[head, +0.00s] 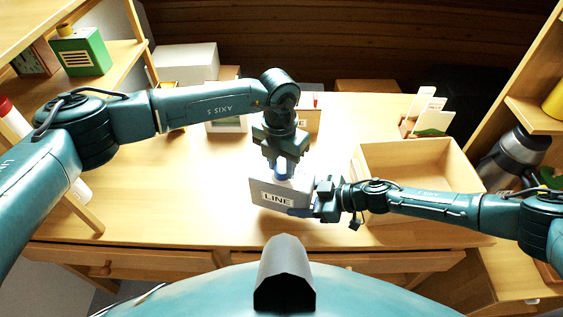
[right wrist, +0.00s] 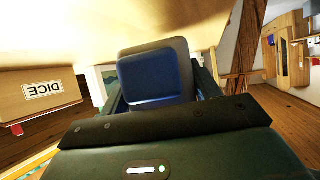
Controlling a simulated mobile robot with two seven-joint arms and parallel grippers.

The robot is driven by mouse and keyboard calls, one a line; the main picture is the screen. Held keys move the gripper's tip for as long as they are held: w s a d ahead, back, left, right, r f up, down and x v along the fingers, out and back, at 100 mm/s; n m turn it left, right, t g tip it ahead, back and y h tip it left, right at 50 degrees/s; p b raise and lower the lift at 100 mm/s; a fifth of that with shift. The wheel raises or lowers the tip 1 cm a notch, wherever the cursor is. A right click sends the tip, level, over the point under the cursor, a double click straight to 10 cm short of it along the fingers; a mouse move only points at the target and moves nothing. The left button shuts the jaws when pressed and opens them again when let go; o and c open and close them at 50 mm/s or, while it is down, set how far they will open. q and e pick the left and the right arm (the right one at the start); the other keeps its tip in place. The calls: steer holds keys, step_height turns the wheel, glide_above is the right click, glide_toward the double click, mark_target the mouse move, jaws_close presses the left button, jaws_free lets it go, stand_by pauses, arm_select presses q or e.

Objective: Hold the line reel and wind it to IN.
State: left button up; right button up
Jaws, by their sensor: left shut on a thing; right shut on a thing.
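The line reel (head: 262,199) is a light grey box with a white LINE label on its front. It is in the middle of the head view, over the front part of the table. My right gripper (head: 309,200) is shut on its right side. My left gripper (head: 284,168) points down at the top of the reel and is shut on a small part there, mostly hidden by the fingers. The IN mark cannot be seen. In the right wrist view a grey block with a blue face (right wrist: 155,78) fills the space between the fingers.
An open wooden tray (head: 372,160) stands on the table (head: 160,215) right of the reel, beneath my right arm. A card holder (head: 428,120) is behind it. A metal flask (head: 515,155) stands at far right. The table left of the reel is clear. A DICE box (right wrist: 42,92) shows in the right wrist view.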

mark_target(280, 167)
arm_select(q)
steer(key=shift+m, duration=1.3)
arm_select(e)
steer(key=shift+d, duration=0.1)
arm_select(q)
steer(key=shift+m, duration=0.3)
steer(key=o, duration=1)
steer(key=shift+r, duration=0.1)
step_height(280, 167, up, 12)
steer(key=shift+w+a+f, duration=0.1)
steer(key=shift+w+a, duration=0.05)
arm_select(e)
steer(key=o, duration=1)
steer(key=shift+c, duration=0.2)
